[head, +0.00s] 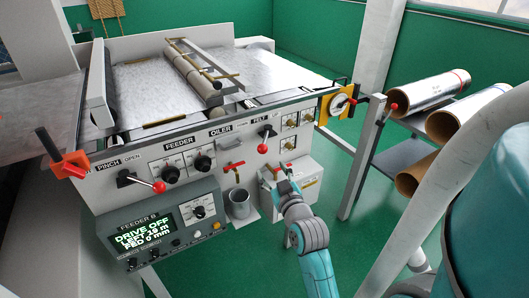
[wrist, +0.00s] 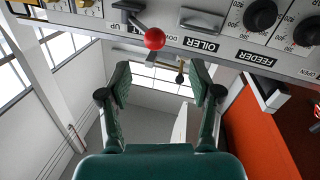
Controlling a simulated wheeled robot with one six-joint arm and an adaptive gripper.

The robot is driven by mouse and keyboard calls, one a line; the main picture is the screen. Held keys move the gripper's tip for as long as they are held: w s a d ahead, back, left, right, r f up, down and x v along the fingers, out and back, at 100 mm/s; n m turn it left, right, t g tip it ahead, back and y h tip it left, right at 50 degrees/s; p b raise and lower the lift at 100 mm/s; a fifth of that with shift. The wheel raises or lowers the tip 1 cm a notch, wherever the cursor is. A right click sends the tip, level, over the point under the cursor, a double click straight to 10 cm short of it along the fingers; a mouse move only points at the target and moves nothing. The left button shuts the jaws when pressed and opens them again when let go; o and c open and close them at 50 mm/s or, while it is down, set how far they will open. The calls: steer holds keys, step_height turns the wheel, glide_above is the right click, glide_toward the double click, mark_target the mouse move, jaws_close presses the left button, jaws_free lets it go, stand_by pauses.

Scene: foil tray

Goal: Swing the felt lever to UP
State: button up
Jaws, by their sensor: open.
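The felt lever (head: 263,148) is a short dark arm with a red ball knob, below the FELT label on the white panel. In the wrist view, where the lettering is upside down, its red knob (wrist: 154,38) lies on the side of the DOWN label, away from UP. My gripper (head: 285,176) is below and slightly right of the knob in the head view. In the wrist view my gripper (wrist: 159,75) has its two green fingers spread apart with nothing between them. The knob shows just beyond the fingertips, apart from them.
The pinch lever (head: 158,187) and feeder dials (head: 187,168) are to the left on the panel. A red-handled tap (head: 233,166) over a metal cup (head: 239,203) and a white box (head: 298,180) are below. A rack of rolls (head: 428,90) stands at right.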

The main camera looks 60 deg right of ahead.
mark_target(265, 152)
steer(key=x, duration=1.1)
steer(key=shift+s+d+r, duration=0.2)
steer(key=shift+d+r, duration=0.05)
steer(key=shift+d, duration=0.15)
jaws_close()
